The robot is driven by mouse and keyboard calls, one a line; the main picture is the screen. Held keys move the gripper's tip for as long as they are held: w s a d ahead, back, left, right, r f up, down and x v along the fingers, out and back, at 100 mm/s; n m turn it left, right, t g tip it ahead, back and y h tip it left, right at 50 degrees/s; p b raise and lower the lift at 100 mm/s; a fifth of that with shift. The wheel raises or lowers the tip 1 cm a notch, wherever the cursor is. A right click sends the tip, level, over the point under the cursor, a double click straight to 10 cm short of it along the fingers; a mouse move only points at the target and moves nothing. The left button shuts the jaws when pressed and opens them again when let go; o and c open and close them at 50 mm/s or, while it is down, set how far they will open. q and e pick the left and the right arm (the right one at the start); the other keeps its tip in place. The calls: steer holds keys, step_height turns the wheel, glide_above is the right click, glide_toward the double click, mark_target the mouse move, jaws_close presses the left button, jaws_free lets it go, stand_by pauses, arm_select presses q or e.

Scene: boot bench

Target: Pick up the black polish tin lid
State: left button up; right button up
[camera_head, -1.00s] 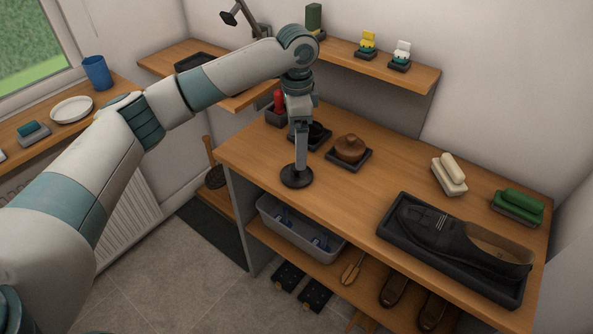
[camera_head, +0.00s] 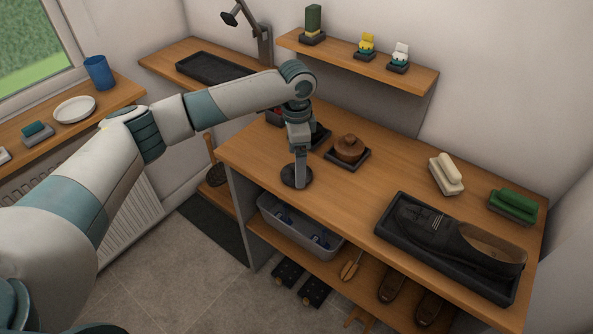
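A flat round black disc, which looks like the polish tin lid (camera_head: 288,178), lies on the bench top near its front left edge. My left gripper (camera_head: 301,183) points straight down at it, with the fingertips at or just over its middle. The fingers are seen side-on, so I cannot tell whether they are open or closed on the lid. A black item on a dark tray (camera_head: 321,137) behind the gripper is partly hidden by my wrist. My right gripper is not in view.
A brown round pot (camera_head: 349,147) stands on a small dark tray right of the gripper. A black shoe (camera_head: 440,229) lies in a black tray (camera_head: 385,232) at the front right. Brushes (camera_head: 446,172) stand behind it. A shelf (camera_head: 400,73) hangs above. The bench middle is clear.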

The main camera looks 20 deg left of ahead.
mark_target(287, 172)
arm_select(q)
steer(key=shift+f, duration=1.35)
steer(key=shift+c, duration=0.7)
steer(key=c, duration=1)
